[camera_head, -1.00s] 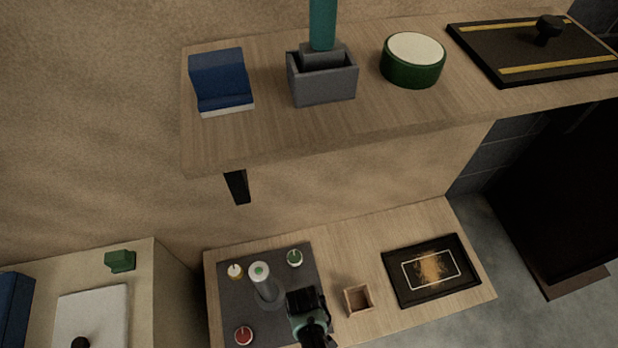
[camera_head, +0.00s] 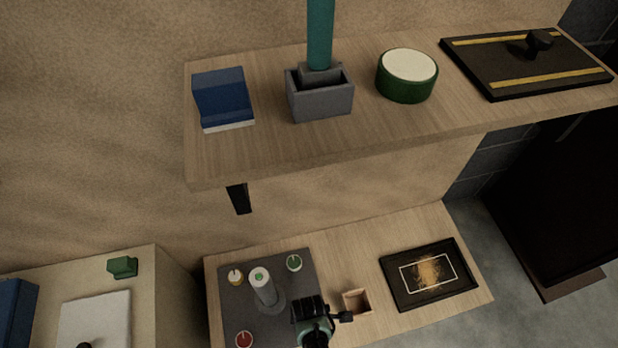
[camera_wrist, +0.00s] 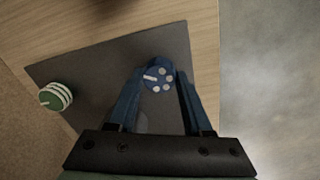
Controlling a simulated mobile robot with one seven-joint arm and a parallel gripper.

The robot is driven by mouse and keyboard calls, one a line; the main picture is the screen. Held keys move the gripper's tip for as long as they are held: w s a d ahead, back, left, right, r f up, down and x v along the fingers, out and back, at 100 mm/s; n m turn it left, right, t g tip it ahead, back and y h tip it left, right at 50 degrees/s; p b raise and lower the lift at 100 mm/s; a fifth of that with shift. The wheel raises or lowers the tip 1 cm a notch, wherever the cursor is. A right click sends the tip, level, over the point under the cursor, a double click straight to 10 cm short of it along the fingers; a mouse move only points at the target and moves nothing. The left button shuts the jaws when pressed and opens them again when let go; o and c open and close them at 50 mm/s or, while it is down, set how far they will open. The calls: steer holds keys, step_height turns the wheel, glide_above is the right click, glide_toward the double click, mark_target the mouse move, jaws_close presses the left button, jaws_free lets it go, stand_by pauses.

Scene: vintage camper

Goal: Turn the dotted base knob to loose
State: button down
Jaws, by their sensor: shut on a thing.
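The dotted base knob (camera_wrist: 157,76) is blue, with several white dots on its top and a short white bar pointing left in the wrist view. My gripper (camera_wrist: 160,84) has its two blue fingers on either side of this knob and is shut on it. In the head view my gripper (camera_head: 311,309) is over the right part of the dark grey base plate (camera_head: 238,310) and hides the dotted knob. The labels for its positions cannot be read.
A green striped knob (camera_wrist: 55,97) is left of my fingers. A small wooden box (camera_head: 356,301) is close right. A shelf (camera_head: 215,165) overhangs behind.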

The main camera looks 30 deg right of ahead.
steer(key=n, duration=0.5)
steer(key=shift+n, duration=0.4)
stand_by(0.4)
steer(key=shift+c, duration=1.6)
jaws_free()
step_height(320, 180, up, 13)
steer(key=p, duration=0.6)
steer(key=shift+s+p, duration=0.35)
steer(key=shift+p, duration=0.05)
steer(key=shift+f, duration=0.1)
